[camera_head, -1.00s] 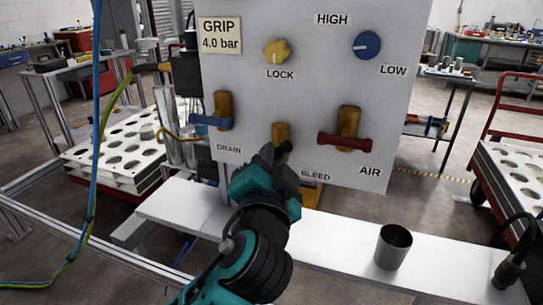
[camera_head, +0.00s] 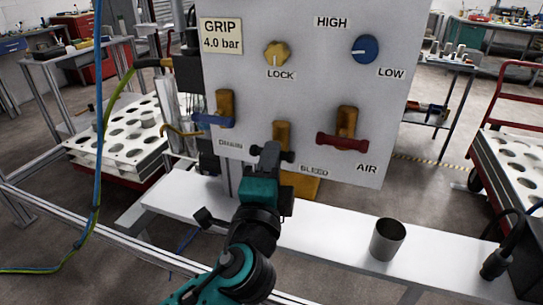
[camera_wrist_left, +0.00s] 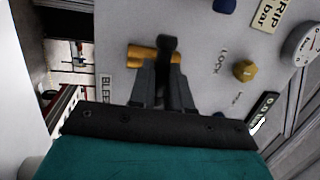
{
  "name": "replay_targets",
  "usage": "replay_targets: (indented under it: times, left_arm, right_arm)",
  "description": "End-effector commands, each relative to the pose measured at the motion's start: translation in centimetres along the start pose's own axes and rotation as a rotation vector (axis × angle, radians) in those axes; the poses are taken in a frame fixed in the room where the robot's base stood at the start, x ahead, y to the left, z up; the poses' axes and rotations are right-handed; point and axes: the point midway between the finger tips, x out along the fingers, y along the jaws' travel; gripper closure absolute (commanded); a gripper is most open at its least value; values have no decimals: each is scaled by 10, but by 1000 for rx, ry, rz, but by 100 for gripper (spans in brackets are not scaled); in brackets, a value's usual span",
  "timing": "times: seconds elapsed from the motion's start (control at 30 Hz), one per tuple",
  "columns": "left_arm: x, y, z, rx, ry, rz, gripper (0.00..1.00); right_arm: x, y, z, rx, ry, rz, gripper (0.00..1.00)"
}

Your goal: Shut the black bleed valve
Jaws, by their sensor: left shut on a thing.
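The black bleed valve has a brass body (camera_head: 282,134) low on the grey panel, above the BLEED label. Its black lever (camera_head: 288,156) lies crosswise to the brass body, roughly level in the head view. My left gripper (camera_head: 269,153) is shut on this lever, and its fingers hide the lever's middle. In the left wrist view the fingers (camera_wrist_left: 166,86) close around the black lever (camera_wrist_left: 167,46), which crosses the brass body (camera_wrist_left: 141,53). My right gripper is not in view.
The blue DRAIN lever (camera_head: 212,120) is to the left and the red AIR lever (camera_head: 342,142) to the right. Yellow LOCK (camera_head: 277,53) and blue HIGH/LOW (camera_head: 365,49) knobs sit above. A metal cup (camera_head: 388,240) stands on the white beam (camera_head: 330,239) below.

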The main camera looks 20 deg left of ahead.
Motion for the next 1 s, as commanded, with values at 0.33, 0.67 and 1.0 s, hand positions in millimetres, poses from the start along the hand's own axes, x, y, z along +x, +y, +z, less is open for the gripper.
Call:
replay_targets:
  times: [0.33, 0.67, 1.0]
  left_arm:
    - [1, -1, 1, 38, 6, -10, 100]
    - [1, -2, 1, 37, 5, -11, 75]
    - [0, 0, 0, 35, 6, -7, 57]
  right_arm:
    - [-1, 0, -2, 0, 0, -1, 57]
    - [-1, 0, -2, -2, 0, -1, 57]
    - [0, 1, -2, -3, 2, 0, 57]
